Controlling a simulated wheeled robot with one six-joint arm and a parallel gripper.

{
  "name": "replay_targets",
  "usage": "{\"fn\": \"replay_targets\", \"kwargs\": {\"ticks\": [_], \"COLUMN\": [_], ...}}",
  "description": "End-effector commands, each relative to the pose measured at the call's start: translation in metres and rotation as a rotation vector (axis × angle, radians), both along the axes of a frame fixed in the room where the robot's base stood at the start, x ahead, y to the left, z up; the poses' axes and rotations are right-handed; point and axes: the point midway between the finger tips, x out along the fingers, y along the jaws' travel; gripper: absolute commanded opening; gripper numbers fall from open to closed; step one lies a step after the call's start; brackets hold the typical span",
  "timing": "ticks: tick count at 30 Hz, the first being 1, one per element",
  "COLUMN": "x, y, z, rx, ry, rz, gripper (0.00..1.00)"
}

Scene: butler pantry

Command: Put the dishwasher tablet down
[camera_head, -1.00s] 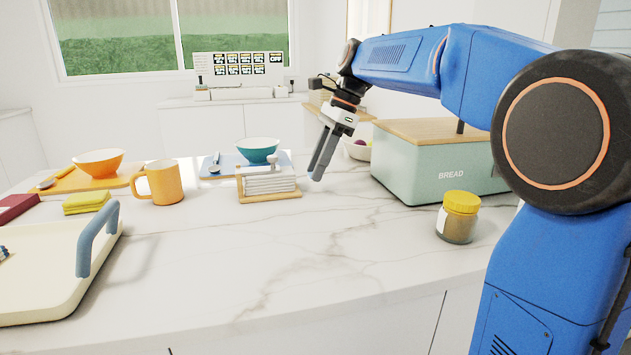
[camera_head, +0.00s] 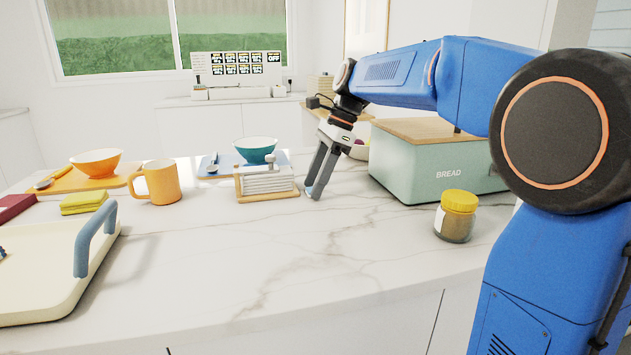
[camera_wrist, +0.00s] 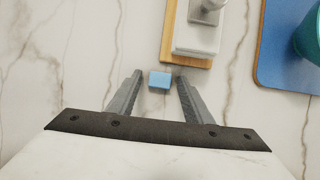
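The dishwasher tablet (camera_wrist: 160,79) is a small light-blue block. In the wrist view it lies on the marble counter between my fingertips, with a narrow gap on each side. My gripper (camera_head: 313,191) is open and points down at the counter, just right of the wooden napkin holder (camera_head: 268,196). In the head view the tablet (camera_head: 309,190) is mostly hidden by the fingers, only a bluish patch showing at their tips.
The holder, with white napkins (camera_wrist: 196,36), stands close by my fingertips. A blue mat (camera_wrist: 268,70) with a teal bowl (camera_head: 255,149) lies behind it. The bread bin (camera_head: 430,172) and a yellow-lidded jar (camera_head: 456,218) stand to the right. The front counter is clear.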

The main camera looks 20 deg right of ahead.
Motion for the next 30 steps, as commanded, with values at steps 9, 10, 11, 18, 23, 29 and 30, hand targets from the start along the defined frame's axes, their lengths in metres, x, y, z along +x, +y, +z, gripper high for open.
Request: {"fn": "replay_targets", "kwargs": {"ticks": [9,10,11,18,23,29,30], "x": [0.001,0.001,0.001,0.001,0.0,0.0,0.0], "y": [-0.005,-0.007,-0.009,-0.028,-0.037,-0.045,-0.045], "z": [0.015,0.019,0.024,0.067,0.092,0.11,0.112], "rx": [0.0,0.0,0.0,0.0,0.0,0.0,-0.001], "ry": [-0.001,-0.002,-0.001,-0.002,-0.001,-0.001,-0.001], "rz": [-0.002,-0.002,-0.002,-0.002,-0.002,0.0,0.001], "gripper": [0.46,0.46,0.46,0.46,0.46,0.43,0.34]}}
